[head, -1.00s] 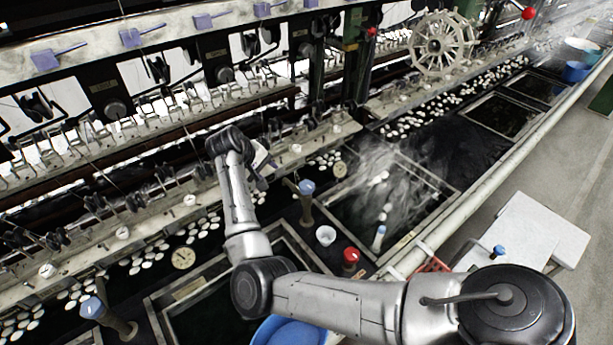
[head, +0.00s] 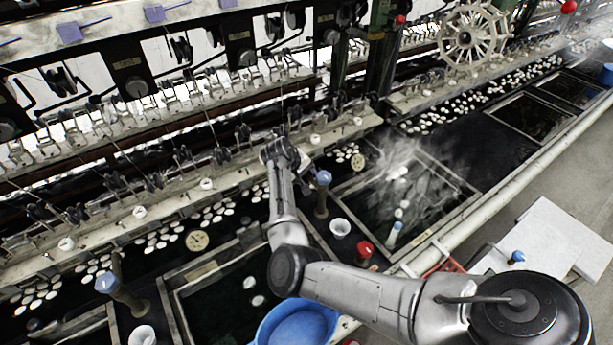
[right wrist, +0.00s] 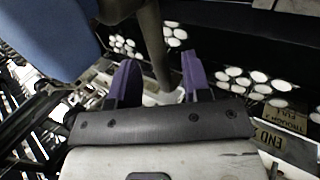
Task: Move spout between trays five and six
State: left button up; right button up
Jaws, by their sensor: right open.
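A spout post with a blue cap (head: 323,178) stands between the steaming tray (head: 455,205) and the nearer tray (head: 180,310). Which trays are five and six I cannot tell. My right gripper (right wrist: 160,75) is open, its two purple fingers apart. In the right wrist view, a dark spout pipe (right wrist: 152,40) reaches down between the fingers, with a gap visible on the right side; the blue cap (right wrist: 45,35) is large at upper left. In the head view my right wrist is just left of the post, and the fingers are largely hidden. My left gripper is not in view.
Another blue-capped post (head: 107,283) stands at lower left. A white cup (head: 340,227), a red-capped fitting (head: 364,249) and a blue basin (head: 298,325) lie close to my right arm. White cocoons (head: 160,238) float in the dark trough. The reeling frame (head: 240,165) runs behind.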

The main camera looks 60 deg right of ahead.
jog(key=shift+s+d+f, duration=0.1)
jog(key=shift+d+f, duration=0.05)
jog(key=shift+f, duration=0.1)
grip_shut()
dwell(0.4)
